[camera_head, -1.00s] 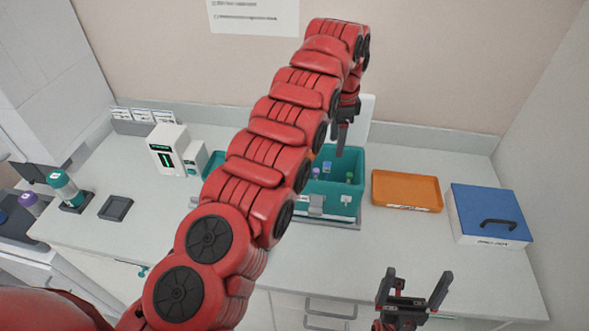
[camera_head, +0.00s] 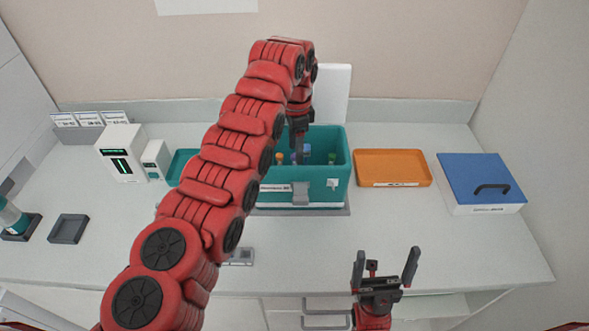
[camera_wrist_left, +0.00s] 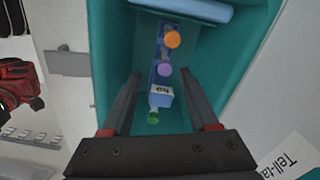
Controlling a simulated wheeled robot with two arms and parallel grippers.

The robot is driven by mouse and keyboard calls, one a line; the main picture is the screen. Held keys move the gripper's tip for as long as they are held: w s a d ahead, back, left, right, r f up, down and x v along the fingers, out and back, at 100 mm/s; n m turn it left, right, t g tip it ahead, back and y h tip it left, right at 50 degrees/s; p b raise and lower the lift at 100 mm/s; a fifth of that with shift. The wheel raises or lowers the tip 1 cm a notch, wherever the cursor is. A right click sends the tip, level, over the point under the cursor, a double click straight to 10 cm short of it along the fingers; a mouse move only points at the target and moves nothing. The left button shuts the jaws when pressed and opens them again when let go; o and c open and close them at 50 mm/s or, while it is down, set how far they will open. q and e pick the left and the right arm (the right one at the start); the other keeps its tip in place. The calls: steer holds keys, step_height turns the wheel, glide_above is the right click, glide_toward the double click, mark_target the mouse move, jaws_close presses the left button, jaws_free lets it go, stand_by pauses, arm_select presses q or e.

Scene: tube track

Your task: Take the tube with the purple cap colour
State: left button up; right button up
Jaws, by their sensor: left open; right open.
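The purple-capped tube (camera_wrist_left: 164,69) stands inside the teal box (camera_head: 335,184), between an orange cap (camera_wrist_left: 172,39) and a green cap (camera_wrist_left: 153,118) in the left wrist view. My left gripper (camera_wrist_left: 158,76) is open and points down into the box. Its fingers lie either side of the row of tubes, with the purple cap between the fingertips in the picture; I see no contact. In the head view my left gripper (camera_head: 299,155) is at the box's opening, and the purple cap cannot be made out clearly. My right gripper (camera_head: 387,254) is open and empty in front of the counter.
A blue block with a label (camera_wrist_left: 161,95) is beside the tubes in the box. An orange tray (camera_head: 393,167) and a blue-lidded case (camera_head: 481,182) stand right of the box. A white device (camera_head: 122,153) and a small dark tray (camera_head: 68,229) are at left.

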arm_select(q)
steer(key=shift+s+f, duration=0.1)
steer(key=shift+f, duration=0.8)
steer(key=shift+w+f+p, duration=0.2)
steer(key=shift+p, duration=0.2)
step_height(320, 180, down, 5)
steer(key=p, duration=0.2)
steer(key=shift+w+a+r+p, duration=0.1)
steer(key=shift+w+p, duration=0.05)
steer(key=shift+p, duration=0.2)
jaws_close()
